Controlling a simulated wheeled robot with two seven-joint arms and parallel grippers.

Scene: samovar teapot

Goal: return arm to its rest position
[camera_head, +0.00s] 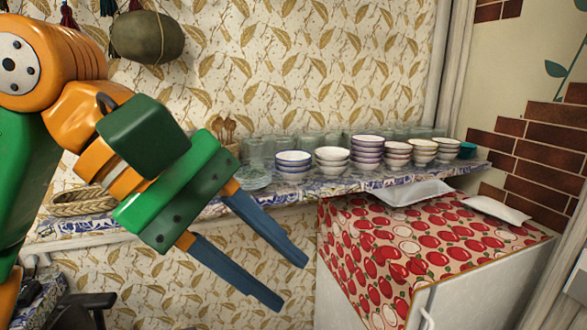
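My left gripper (294,285) comes in from the left on its orange and green arm. Its two blue fingers are spread apart with nothing between them, and they point down and to the right. It hangs in the air in front of the patterned shelf, left of the white cabinet. My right gripper does not show. No samovar or teapot shows in this view.
A tiled shelf (310,197) along the wall bears stacked bowls (367,152), glasses, wooden spoons (224,129) and a wicker basket (84,202). Below right stands a white cabinet (470,291) with an apple-print cloth (405,250) and a white tray (412,193). A gourd (147,37) hangs upper left.

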